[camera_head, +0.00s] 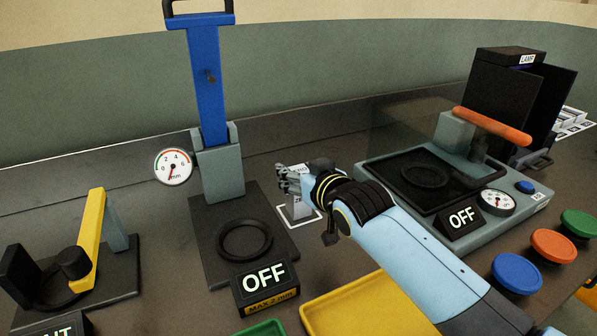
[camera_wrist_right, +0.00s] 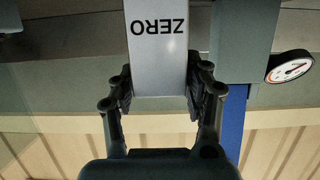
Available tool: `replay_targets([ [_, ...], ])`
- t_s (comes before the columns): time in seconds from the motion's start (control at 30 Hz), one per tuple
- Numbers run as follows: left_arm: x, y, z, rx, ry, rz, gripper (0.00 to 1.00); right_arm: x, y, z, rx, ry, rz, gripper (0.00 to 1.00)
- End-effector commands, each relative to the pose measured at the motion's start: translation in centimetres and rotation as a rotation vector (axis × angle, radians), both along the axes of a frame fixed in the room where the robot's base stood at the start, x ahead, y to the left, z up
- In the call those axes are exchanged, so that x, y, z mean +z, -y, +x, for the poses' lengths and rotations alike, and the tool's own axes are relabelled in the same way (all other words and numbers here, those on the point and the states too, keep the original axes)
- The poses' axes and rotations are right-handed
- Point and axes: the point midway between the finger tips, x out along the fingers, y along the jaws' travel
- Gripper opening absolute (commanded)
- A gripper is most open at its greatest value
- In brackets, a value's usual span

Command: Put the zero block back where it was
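The zero block (camera_head: 297,210) is a grey block at the middle of the bench, mostly hidden behind my right gripper (camera_head: 288,180). White outline lines (camera_head: 307,221) show on the bench around its lower end; I cannot tell whether it touches the bench. In the right wrist view the zero block (camera_wrist_right: 158,60) shows its ZERO label upside down. It sits between the two fingers of my right gripper (camera_wrist_right: 159,92), with the pads against both sides. My left gripper is not in view.
Left of the block stands a press with a blue lever (camera_head: 208,80), a dial gauge (camera_head: 173,166) and an OFF sign (camera_head: 264,276). On the right is a grey machine (camera_head: 385,165) with an orange handle (camera_head: 492,125). A yellow tray (camera_head: 350,308) lies in front.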

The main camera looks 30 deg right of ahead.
Motion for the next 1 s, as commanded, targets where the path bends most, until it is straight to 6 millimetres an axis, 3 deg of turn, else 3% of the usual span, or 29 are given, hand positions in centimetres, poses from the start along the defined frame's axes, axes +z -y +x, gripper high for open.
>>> replay_targets([
  [0.1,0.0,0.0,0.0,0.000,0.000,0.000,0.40,0.0,0.0,0.0,0.000,0.000,0.000,0.66],
  [0.47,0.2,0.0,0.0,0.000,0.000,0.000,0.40,0.4,0.0,-0.5,0.000,-0.001,0.000,0.66],
  [0.8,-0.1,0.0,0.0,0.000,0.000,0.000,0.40,2.3,-0.4,-7.4,0.000,-0.002,0.000,0.66],
  [1.0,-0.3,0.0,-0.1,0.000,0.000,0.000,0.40,3.4,-0.6,-10.5,0.000,-0.001,0.001,0.66],
])
